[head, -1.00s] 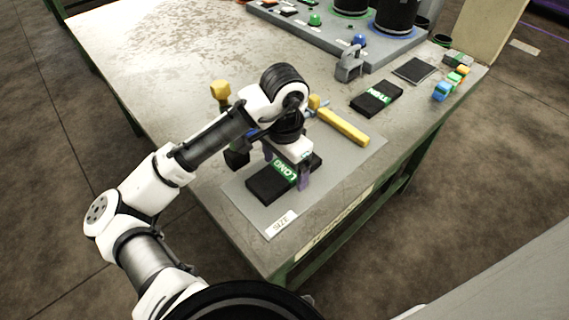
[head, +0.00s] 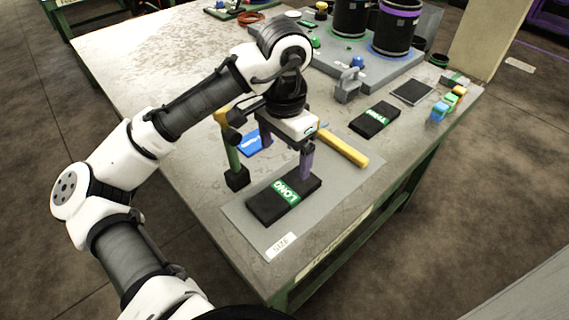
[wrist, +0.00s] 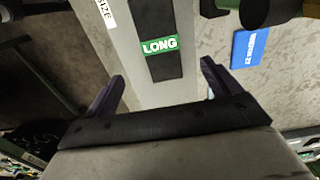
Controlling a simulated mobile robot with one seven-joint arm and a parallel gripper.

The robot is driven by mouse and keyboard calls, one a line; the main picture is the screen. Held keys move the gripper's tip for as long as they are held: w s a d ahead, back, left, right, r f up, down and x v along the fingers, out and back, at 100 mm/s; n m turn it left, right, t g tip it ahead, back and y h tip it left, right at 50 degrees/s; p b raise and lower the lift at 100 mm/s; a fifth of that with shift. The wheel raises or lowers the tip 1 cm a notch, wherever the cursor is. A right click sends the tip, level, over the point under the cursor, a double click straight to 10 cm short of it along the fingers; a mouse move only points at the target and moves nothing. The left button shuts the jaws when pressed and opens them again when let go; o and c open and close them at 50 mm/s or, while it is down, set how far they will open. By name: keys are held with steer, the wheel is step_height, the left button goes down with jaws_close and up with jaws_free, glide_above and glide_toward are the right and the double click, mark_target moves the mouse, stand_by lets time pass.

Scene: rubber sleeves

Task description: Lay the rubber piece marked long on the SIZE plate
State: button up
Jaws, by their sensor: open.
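The black rubber piece with a green LONG label (head: 264,207) lies flat on the grey SIZE plate (head: 270,236), near the plate's front left part. It also shows in the wrist view (wrist: 154,20), lying on the plate between my fingers' directions. My gripper (head: 286,160) is open and empty, above and behind the piece. Its two purple fingers stand apart, and in the wrist view (wrist: 162,88) nothing is between them. The SIZE tag (head: 281,245) is uncovered at the plate's front edge.
A green post on a black foot (head: 237,178) stands left of the plate, near a blue card (head: 251,146). Another black piece with a green label (head: 375,119) lies to the right.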

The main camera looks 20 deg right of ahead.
steer(key=shift+r, duration=0.45)
